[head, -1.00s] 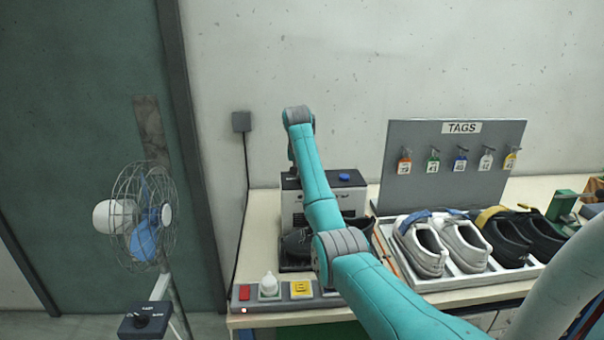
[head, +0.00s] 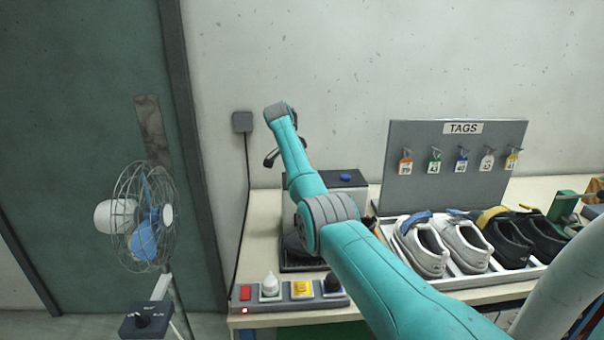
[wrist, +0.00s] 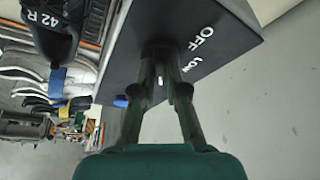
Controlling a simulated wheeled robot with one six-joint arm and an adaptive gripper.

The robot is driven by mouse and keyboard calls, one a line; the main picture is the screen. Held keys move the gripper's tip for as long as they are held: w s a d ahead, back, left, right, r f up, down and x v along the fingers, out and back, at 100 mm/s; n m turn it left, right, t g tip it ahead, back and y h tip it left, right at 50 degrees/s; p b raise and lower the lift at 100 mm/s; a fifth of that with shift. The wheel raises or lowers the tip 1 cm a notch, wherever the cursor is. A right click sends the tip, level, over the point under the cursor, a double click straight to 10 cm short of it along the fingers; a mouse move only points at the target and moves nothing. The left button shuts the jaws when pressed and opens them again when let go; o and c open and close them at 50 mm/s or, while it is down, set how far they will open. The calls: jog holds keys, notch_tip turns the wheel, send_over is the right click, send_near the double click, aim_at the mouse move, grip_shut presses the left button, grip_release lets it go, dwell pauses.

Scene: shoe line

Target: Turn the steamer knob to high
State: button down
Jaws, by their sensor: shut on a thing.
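The steamer (head: 355,200) is a box with a black top, partly hidden behind my arm in the head view. In the wrist view its black top (wrist: 118,75) carries white OFF and LOW labels, to the right of my fingers. My gripper (wrist: 160,55) is shut at this top, beside the labels. The knob is mostly hidden between the fingers; a small white mark (wrist: 160,80) shows there. I cannot read its setting, and no HIGH label is visible. A blue piece (head: 345,178) sits on the steamer's top.
Right of the steamer stand a tray of shoes (head: 455,280) and a grey TAGS board (head: 455,185). A grey strip (head: 313,289) with coloured items lies at the bench's front left. A fan (head: 145,220) stands left of the bench.

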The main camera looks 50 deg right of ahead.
jog(key=shift+m, duration=0.3)
jog(key=c, duration=1.2)
grip_release()
jog(key=shift+r, duration=0.1)
jog(key=v, duration=1.1)
jog(key=shift+r, duration=0.4)
jog(key=shift+w+a, duration=0.2)
jog(key=shift+w, duration=0.05)
